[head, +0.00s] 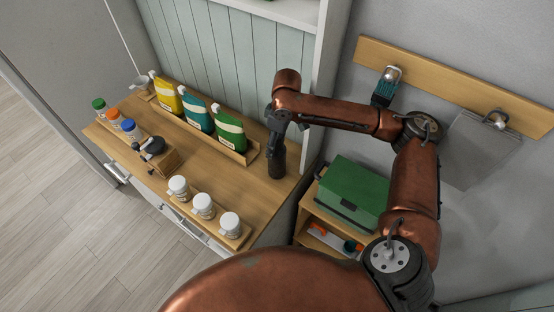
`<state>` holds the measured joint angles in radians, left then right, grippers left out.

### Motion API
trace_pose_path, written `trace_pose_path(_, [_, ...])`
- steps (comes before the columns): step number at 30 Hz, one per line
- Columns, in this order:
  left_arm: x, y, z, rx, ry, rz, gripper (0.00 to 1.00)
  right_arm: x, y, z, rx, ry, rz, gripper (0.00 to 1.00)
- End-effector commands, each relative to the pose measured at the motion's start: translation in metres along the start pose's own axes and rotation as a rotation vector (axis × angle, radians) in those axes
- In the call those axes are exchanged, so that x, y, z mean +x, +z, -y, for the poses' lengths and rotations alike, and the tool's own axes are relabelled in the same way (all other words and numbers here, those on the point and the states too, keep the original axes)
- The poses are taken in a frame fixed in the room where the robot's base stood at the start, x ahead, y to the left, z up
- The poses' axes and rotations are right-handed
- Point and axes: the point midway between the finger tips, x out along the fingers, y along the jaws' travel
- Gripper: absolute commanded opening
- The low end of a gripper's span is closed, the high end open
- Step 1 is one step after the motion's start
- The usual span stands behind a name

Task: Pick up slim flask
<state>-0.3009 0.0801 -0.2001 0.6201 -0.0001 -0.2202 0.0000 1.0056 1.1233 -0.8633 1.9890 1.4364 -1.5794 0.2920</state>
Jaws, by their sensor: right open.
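A slim dark flask (277,164) stands upright near the right end of the wooden counter (225,178), to the right of the green bottle. My right gripper (276,137) is open and points down over the flask's upper part. Its fingers hide the top of the flask, and I cannot tell whether they touch it. My left gripper is not in this view.
Yellow (167,94), teal (198,115) and green (231,131) bottles stand in a wooden holder at the back. White jars (203,206) line the front edge. A black device on a wooden block (154,154) and small capped bottles (114,118) are left. A green box (350,187) sits right.

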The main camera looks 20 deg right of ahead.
Motion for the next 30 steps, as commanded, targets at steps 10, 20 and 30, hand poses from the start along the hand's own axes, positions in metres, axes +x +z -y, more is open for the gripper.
trace_pose_path(10, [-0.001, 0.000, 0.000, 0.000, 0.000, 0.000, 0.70, 0.039, 0.000, -0.001, -0.001, -0.001, 0.002, 0.70])
trace_pose_path(20, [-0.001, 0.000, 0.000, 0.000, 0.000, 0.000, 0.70, 0.039, 0.000, -0.001, 0.000, -0.001, 0.002, 0.57])
trace_pose_path(30, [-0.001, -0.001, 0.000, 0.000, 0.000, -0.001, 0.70, 0.039, 0.000, -0.001, 0.000, -0.001, 0.002, 0.34])
